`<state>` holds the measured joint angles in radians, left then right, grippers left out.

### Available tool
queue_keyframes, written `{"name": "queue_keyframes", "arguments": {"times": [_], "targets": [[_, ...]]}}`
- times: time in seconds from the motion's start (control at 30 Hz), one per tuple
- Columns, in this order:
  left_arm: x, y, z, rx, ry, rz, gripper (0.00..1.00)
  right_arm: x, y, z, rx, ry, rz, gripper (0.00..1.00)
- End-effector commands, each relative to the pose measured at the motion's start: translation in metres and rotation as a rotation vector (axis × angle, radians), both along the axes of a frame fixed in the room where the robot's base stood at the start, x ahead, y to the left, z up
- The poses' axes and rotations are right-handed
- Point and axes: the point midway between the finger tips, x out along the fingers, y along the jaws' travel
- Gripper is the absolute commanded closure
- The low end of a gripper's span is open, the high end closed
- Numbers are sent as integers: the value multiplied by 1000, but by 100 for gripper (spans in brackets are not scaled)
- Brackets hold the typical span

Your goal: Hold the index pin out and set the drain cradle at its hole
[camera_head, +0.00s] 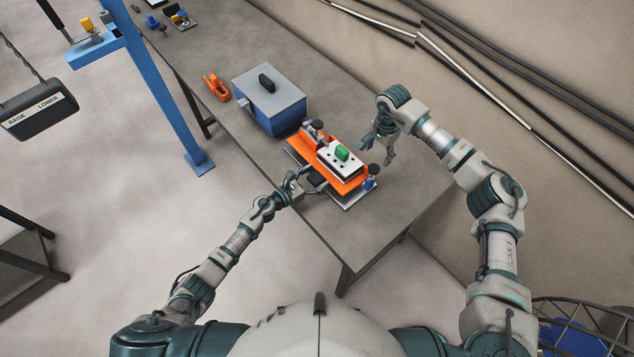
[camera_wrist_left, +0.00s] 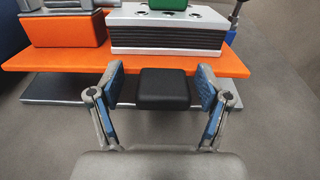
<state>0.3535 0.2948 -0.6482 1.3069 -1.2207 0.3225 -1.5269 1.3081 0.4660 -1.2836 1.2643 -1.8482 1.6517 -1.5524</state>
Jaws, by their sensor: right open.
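The orange cradle (camera_head: 328,174) sits over a grey base plate (camera_head: 359,197) on the bench and carries a white-topped ribbed block with a green piece (camera_head: 342,154). It also fills the top of the left wrist view (camera_wrist_left: 50,58). A black block (camera_wrist_left: 163,88), perhaps the index pin's handle, sticks out at its near side. My left gripper (camera_head: 296,184) is at that near side. In the left wrist view its two blue-padded fingers (camera_wrist_left: 160,90) stand apart on both sides of the black block, with gaps showing. My right gripper (camera_head: 376,152) is open and empty beyond the cradle's far side. The hole is not discernible.
A blue box with a grey lid (camera_head: 270,95) stands behind the cradle, to the left. An orange tool (camera_head: 216,87) lies beyond it. A blue post (camera_head: 165,90) and a hanging raise/lower pendant (camera_head: 38,110) are at left. The bench's right end (camera_head: 410,200) is clear.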

Motion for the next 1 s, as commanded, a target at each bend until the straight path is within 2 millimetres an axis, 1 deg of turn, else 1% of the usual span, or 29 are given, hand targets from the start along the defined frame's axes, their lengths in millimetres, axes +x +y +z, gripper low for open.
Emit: {"name": "queue_keyframes", "arguments": {"times": [0.2, 0.8, 1.0], "targets": [[-4, 2, -1, 1, 2, -2, 23, -1, 0, 0, 0, 0, 0, 33], [-39, 41, 7, 1, 3, -3, 23, 0, 0, 0, 0, 0, 0, 33], [-47, 50, 10, 1, 2, -3, 23, 0, 0, 0, 0, 0, 0, 33]]}}
